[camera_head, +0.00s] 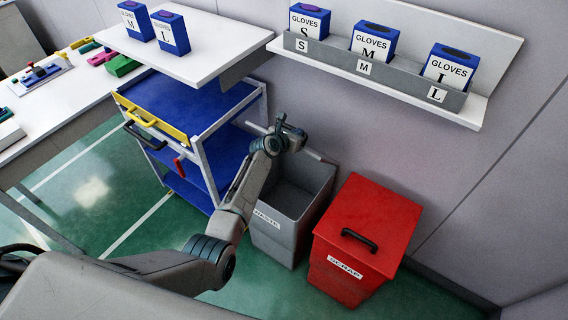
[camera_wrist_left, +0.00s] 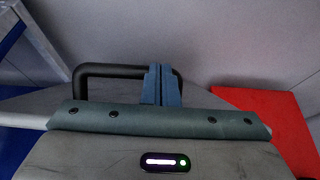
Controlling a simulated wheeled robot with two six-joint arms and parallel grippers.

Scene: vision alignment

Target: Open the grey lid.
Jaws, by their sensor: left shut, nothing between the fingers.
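The grey bin (camera_head: 262,222), labelled WASTE, stands on the floor by the wall, and its inside shows in the head view. Its grey lid (camera_head: 318,157) shows as a thin, nearly edge-on strip above the opening, raised and partly hidden by my left arm. In the left wrist view the grey lid (camera_wrist_left: 30,107) bears a black handle (camera_wrist_left: 100,69). My left gripper (camera_head: 291,133) is above the bin at the lid. In the left wrist view its shut fingers (camera_wrist_left: 161,85) overlap the handle's right part; I cannot tell whether they touch it. My right gripper is out of view.
A red SCRAP bin (camera_head: 379,216) with a black handle stands close to the right. A blue-shelved cart (camera_head: 205,120) stands left. A white shelf (camera_head: 205,45) and a rack with glove boxes (camera_head: 375,65) are above. Green floor (camera_head: 120,190) is clear at left.

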